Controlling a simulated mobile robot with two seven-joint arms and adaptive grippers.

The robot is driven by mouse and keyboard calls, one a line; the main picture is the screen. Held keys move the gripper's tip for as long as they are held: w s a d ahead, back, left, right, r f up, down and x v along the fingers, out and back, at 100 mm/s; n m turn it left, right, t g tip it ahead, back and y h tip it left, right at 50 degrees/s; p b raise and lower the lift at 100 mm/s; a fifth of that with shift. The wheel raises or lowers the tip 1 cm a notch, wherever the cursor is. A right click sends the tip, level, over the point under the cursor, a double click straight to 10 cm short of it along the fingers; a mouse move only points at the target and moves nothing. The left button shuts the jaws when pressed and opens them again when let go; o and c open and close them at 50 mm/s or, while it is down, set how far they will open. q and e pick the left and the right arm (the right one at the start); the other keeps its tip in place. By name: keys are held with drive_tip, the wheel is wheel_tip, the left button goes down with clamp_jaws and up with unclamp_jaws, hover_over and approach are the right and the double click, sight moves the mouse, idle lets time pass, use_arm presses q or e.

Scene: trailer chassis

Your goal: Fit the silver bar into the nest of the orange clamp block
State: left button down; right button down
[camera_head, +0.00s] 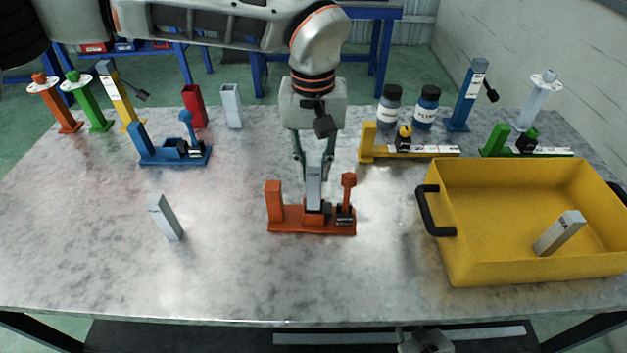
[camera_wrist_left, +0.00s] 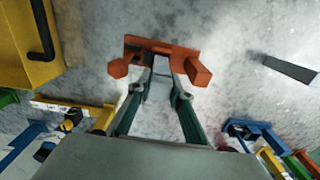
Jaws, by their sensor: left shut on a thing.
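The orange clamp block (camera_head: 290,222) sits on the middle of the table, with a tall post at its left end and an upright lever at its right. It also shows in the left wrist view (camera_wrist_left: 130,67). My left gripper (camera_head: 314,168) comes down over it, shut on a silver bar (camera_head: 314,190). The bar stands nearly upright with its lower end at the block, left of the lever. I cannot tell whether it is seated in the nest. The held bar also shows in the wrist view (camera_wrist_left: 159,88).
A second silver bar (camera_head: 166,218) is on the table at left, and another (camera_head: 560,233) is in the yellow crate (camera_head: 500,268) at right. Blue (camera_head: 165,158), yellow (camera_head: 367,147) and green (camera_head: 495,142) clamp blocks and two bottles stand behind. The front table area is clear.

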sight(314, 182)
use_arm(q)
drive_tip(key=shift+f, duration=2.05)
drive_tip(key=shift+f, duration=0.1)
drive_tip(key=c, duration=1.8)
unclamp_jaws()
wheel_tip(314, 182, up, 12)
drive_tip(key=shift+r, duration=0.1)
